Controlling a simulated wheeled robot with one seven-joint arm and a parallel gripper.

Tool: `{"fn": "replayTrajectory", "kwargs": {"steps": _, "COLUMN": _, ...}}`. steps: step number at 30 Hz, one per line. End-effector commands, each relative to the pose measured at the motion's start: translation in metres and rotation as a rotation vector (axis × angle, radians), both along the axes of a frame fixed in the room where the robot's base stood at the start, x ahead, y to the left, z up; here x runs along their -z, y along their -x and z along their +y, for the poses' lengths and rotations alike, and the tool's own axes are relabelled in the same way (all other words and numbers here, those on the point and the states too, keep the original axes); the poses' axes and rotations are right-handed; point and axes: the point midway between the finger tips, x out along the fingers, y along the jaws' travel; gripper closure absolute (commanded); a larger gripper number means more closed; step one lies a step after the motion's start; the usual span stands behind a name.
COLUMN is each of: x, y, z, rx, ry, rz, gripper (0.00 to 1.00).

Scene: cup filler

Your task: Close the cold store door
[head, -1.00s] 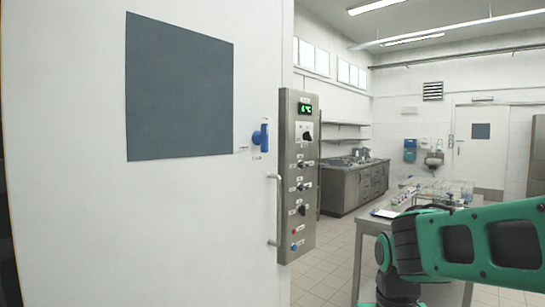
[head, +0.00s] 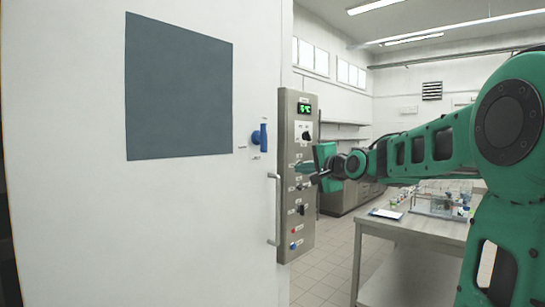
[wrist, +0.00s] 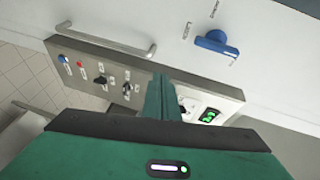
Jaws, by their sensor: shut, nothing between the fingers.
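The cold store door (head: 60,210) is a large white leaf with a dark grey square, filling the left of the head view. It carries a blue knob (head: 259,138) and a vertical bar handle (head: 275,210) near its right edge. The wrist view shows the knob (wrist: 216,42) and the handle (wrist: 105,37) too. My gripper (head: 306,171) is shut and empty, in front of the grey control panel (head: 298,240) right of the handle. In the wrist view my fingers (wrist: 162,95) overlap the panel (wrist: 215,95); contact cannot be told. How far the door stands open is unclear.
The panel has several knobs and a green display (head: 305,108). A steel table (head: 415,228) with a clipboard and small items stands at the right, beside my arm. A counter (head: 345,200) lies behind. Tiled floor (head: 325,275) shows between panel and table.

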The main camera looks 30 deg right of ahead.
Motion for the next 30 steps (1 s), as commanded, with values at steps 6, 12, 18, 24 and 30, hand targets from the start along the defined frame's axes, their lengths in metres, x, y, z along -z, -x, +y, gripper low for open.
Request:
{"fn": "replayTrajectory", "kwargs": {"steps": 6, "x": -0.043, "y": -0.019, "z": 0.003, "rx": -0.021, "ry": -0.115, "rz": -0.137, "gripper": 1.0}}
{"fn": "replayTrajectory", "kwargs": {"steps": 12, "x": -0.045, "y": -0.041, "z": 0.005, "rx": -0.023, "ry": -0.119, "rz": -0.141, "gripper": 1.0}}
{"fn": "replayTrajectory", "kwargs": {"steps": 18, "x": -0.044, "y": -0.076, "z": 0.005, "rx": -0.023, "ry": -0.117, "rz": -0.139, "gripper": 1.0}}
{"fn": "replayTrajectory", "kwargs": {"steps": 24, "x": -0.044, "y": -0.105, "z": 0.006, "rx": -0.023, "ry": -0.117, "rz": -0.139, "gripper": 1.0}}
{"fn": "replayTrajectory", "kwargs": {"steps": 30, "x": -0.045, "y": -0.112, "z": 0.019, "rx": -0.025, "ry": -0.118, "rz": -0.141, "gripper": 1.0}}
